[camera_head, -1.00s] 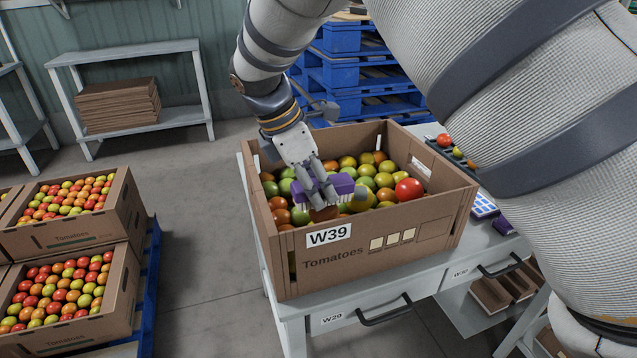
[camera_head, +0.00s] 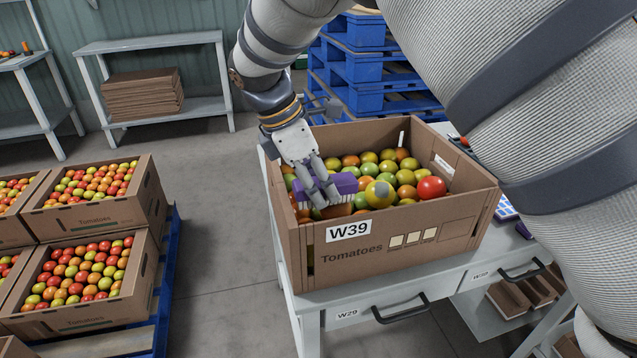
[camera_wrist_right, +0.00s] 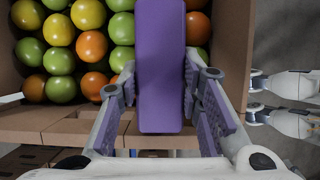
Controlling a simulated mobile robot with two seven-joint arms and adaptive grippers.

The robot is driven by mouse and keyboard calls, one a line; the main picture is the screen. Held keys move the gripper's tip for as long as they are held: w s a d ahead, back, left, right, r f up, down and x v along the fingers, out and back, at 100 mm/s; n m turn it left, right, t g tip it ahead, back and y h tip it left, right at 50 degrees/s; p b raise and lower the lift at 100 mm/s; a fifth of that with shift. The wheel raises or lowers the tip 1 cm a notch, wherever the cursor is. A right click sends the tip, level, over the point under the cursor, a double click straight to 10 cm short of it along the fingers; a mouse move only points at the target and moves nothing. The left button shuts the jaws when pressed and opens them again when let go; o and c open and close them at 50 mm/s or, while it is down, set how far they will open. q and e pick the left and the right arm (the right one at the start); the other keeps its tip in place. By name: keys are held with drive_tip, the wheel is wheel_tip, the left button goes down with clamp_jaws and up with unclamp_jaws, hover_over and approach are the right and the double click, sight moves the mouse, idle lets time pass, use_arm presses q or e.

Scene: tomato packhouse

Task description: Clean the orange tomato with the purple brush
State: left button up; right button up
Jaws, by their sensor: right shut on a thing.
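My right gripper (camera_head: 318,192) is shut on the purple brush (camera_head: 345,183) inside the cardboard box, near its front wall. The brush lies level with pale bristles facing down. An orange tomato (camera_head: 338,210) shows partly below the bristles; the brush and front wall hide the rest, and I cannot tell whether they touch. In the right wrist view the brush (camera_wrist_right: 161,70) sits between both fingers. Orange tomatoes (camera_wrist_right: 94,84) lie left of it and another (camera_wrist_right: 198,28) right of it. My left gripper is not in view.
The cardboard box (camera_head: 400,245) holds green, yellow and orange tomatoes and stands on a grey table (camera_head: 455,287). A yellow-green tomato (camera_head: 380,194) with a grey patch and a red tomato (camera_head: 431,187) lie right of the brush. Box walls surround my gripper.

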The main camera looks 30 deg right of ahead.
sight(341, 178)
drive_tip(key=shift+s+d+r, duration=0.1)
drive_tip(key=shift+s+d, duration=0.15)
drive_tip(key=shift+d, duration=0.65)
drive_tip(key=shift+s+d+p, duration=0.25)
drive_tip(key=shift+d+p, duration=0.1)
drive_tip(key=shift+d, duration=0.75)
drive_tip(key=shift+r, duration=3)
